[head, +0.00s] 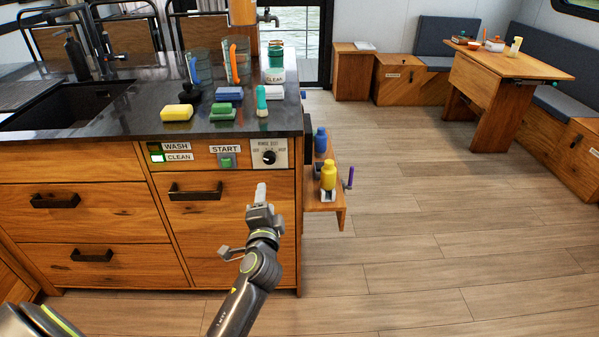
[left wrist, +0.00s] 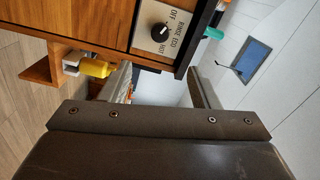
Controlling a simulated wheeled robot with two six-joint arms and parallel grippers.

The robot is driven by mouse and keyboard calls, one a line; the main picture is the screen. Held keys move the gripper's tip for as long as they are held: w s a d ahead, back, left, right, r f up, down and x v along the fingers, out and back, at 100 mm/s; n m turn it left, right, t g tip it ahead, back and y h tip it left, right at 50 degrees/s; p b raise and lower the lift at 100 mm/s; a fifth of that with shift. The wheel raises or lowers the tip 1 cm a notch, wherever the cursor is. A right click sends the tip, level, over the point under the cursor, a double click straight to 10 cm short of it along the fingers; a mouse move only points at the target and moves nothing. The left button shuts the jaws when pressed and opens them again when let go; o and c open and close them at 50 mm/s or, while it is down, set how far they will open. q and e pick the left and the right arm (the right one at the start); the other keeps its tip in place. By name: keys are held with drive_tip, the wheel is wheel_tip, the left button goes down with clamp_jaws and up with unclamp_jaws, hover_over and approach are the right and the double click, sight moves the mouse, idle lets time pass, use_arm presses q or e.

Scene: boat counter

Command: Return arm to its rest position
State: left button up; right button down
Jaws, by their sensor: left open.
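My left arm reaches up from the bottom of the head view. Its gripper (head: 261,191) is in front of the wooden counter front, below the dial panel (head: 268,154), and nothing shows in it. In the left wrist view the two fingers stand apart with an empty gap between them (left wrist: 163,85). The dial panel also shows in the left wrist view (left wrist: 163,32), above the fingers. My right gripper is not in view.
The dark countertop (head: 130,122) holds a yellow sponge (head: 176,112), pitchers and bottles. A side shelf (head: 325,208) with a yellow bottle (head: 328,175) juts out right of the gripper. Drawer handles (head: 195,194) protrude. The floor (head: 430,230) to the right is clear.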

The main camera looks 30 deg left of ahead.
use_arm(q)
drive_tip(key=s+f+n+g+h+p, duration=0.1)
drive_tip(key=s+f+g+h+p, duration=0.25)
drive_tip(key=f, duration=1.45)
drive_tip(key=s+d+f+n+g+h+p, duration=0.1)
drive_tip(key=s+f+n+g+h, duration=0.3)
drive_tip(key=s+f, duration=0.95)
drive_tip(key=s+f+n+g+p, duration=0.1)
drive_tip(key=s+f, duration=0.3)
drive_tip(key=s, duration=0.6)
drive_tip(key=s+d+f+n+g+p, duration=0.1)
drive_tip(key=s+f, duration=0.4)
drive_tip(key=s, duration=0.5)
drive_tip(key=s+d+f+n+g+p, duration=0.1)
drive_tip(key=s+f+n+g, duration=0.2)
drive_tip(key=s, duration=0.7)
wheel_tip(320, 180, down, 2)
drive_tip(key=shift+s+f+n+g+p, duration=0.15)
drive_tip(key=shift+s+n+g+p, duration=0.2)
drive_tip(key=shift+g, duration=0.7)
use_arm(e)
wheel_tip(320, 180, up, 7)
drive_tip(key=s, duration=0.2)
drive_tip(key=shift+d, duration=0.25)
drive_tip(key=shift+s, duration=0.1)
